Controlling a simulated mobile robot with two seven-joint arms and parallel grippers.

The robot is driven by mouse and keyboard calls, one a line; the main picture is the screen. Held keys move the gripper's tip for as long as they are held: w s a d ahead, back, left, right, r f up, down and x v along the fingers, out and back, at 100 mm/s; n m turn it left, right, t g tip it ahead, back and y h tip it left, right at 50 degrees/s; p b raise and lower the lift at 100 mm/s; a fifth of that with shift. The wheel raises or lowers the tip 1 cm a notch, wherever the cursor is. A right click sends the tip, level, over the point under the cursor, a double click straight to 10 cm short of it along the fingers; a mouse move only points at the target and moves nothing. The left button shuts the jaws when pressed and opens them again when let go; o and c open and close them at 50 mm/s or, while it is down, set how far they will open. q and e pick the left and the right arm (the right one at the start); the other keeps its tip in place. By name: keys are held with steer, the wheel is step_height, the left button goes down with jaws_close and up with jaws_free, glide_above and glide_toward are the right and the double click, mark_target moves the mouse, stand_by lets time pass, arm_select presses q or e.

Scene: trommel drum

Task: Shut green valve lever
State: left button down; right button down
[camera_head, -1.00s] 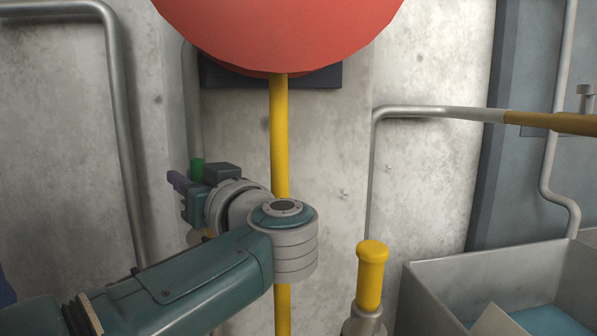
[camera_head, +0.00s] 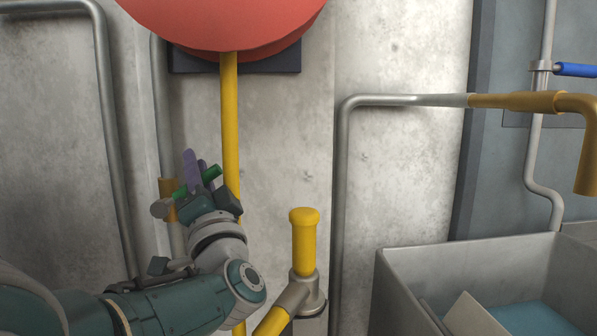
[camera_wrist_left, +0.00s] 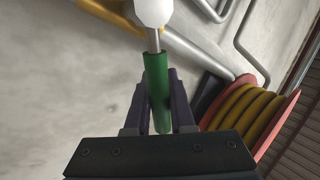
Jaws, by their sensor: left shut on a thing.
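The green valve lever (camera_head: 211,173) shows in the head view as a short green grip slanting up to the right, beside a pipe with a brass-coloured section (camera_head: 168,187). My left gripper (camera_head: 196,167) has its purple fingers on either side of it. In the left wrist view the green lever (camera_wrist_left: 157,85) runs between the two fingers (camera_wrist_left: 158,108), and the gripper is shut on it. A metal rod joins the lever to a pale rounded end (camera_wrist_left: 153,12). Part of the lever is hidden behind the fingers. My right gripper is not in view.
A yellow vertical pole (camera_head: 230,120) under a red disc (camera_head: 225,25) stands close to my left wrist. A yellow-capped post (camera_head: 304,240) and a grey bin (camera_head: 400,290) are to the right. A blue handle (camera_head: 577,70) is far right. A red reel (camera_wrist_left: 285,110) shows in the wrist view.

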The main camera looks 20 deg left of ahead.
arm_select(q)
steer(key=m+t, duration=0.1)
steer(key=m, duration=0.1)
steer(key=f+m+t+h+b, duration=0.1)
steer(key=m, duration=0.1)
steer(key=d+f+m+t+b, duration=0.1)
steer(key=m, duration=0.1)
steer(key=shift+w+d+f+h, duration=0.1)
steer(key=shift+w+f+h, duration=0.05)
steer(key=shift+w+h, duration=0.25)
steer(key=shift+w+d+f+m+t+h+b, duration=0.1)
steer(key=shift+f+m+t+h+b, duration=0.15)
steer(key=shift+m+t+h, duration=0.5)
steer(key=shift+d+f+m+t+h+b, duration=0.1)
steer(key=shift+f+m+t+h, duration=0.25)
steer(key=shift+m, duration=0.75)
steer(key=shift+w+d+f+m+t+h+b, duration=0.1)
steer(key=shift+f+m+t+h+b, duration=0.1)
steer(key=shift+m+t+h, duration=0.55)
steer(key=shift+f+m, duration=0.1)
steer(key=shift+m, duration=0.3)
steer(key=c, duration=0.8)
jaws_free()
steer(key=shift+o, duration=0.2)
steer(key=v, duration=1)
steer(key=shift+d, duration=0.1)
